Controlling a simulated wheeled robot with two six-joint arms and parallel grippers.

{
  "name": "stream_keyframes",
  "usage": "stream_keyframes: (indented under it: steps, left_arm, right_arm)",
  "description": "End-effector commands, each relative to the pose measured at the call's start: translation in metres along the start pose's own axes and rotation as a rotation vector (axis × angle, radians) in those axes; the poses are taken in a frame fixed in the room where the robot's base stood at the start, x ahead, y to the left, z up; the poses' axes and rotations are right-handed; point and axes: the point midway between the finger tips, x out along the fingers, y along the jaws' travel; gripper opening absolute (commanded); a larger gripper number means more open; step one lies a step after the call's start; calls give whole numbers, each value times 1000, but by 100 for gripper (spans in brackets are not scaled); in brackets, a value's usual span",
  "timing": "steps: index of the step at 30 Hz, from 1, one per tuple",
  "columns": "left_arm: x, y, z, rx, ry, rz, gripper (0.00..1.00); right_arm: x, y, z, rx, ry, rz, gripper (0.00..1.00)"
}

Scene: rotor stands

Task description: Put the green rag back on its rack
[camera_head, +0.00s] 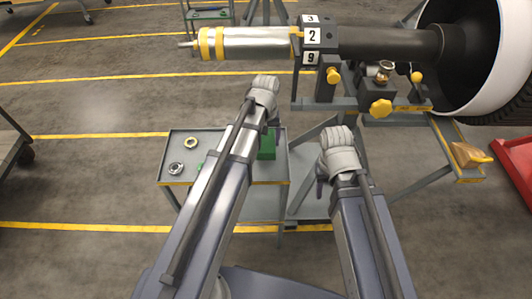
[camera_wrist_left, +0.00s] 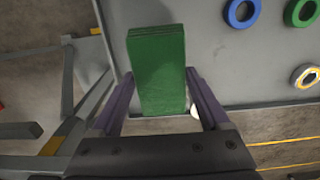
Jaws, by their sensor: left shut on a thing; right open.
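The green rag (camera_head: 267,146) is a folded, block-like bundle over the right part of a small grey cart (camera_head: 222,136). In the left wrist view the rag (camera_wrist_left: 157,70) stands between the two fingers of my left gripper (camera_wrist_left: 162,82), which is shut on it. I cannot tell whether the rag still touches the cart top. In the head view my arm hides the left fingers. My right gripper (camera_head: 322,187) is open, right of the cart, with its fingers mostly hidden by its wrist. I cannot make out for sure which part is the rag's rack.
Rings lie on the cart: a yellowish one (camera_head: 190,142), a silvery one (camera_head: 176,168), and a blue one (camera_wrist_left: 242,12) in the wrist view. A rotor stand (camera_head: 325,104) with a numbered shaft is behind. A tan-yellow item (camera_head: 468,155) sits on its right-hand ledge.

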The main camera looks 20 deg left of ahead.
Motion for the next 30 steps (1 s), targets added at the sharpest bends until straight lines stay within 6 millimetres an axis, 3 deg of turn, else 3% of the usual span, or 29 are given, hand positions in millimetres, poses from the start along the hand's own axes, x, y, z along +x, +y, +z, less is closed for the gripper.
stream_keyframes:
  steps: [8,16,29,30]
  left_arm:
    - [9,0,0,0,0,0,34]
    - [40,0,0,0,0,0,34]
    - [44,0,0,0,0,0,34]
    - [44,0,0,0,0,0,80]
  right_arm:
    - [9,-1,0,0,0,0,50]
    - [40,-4,-2,-1,0,0,50]
    - [43,-4,-2,-1,0,0,50]
    - [43,-4,-2,-1,0,0,50]
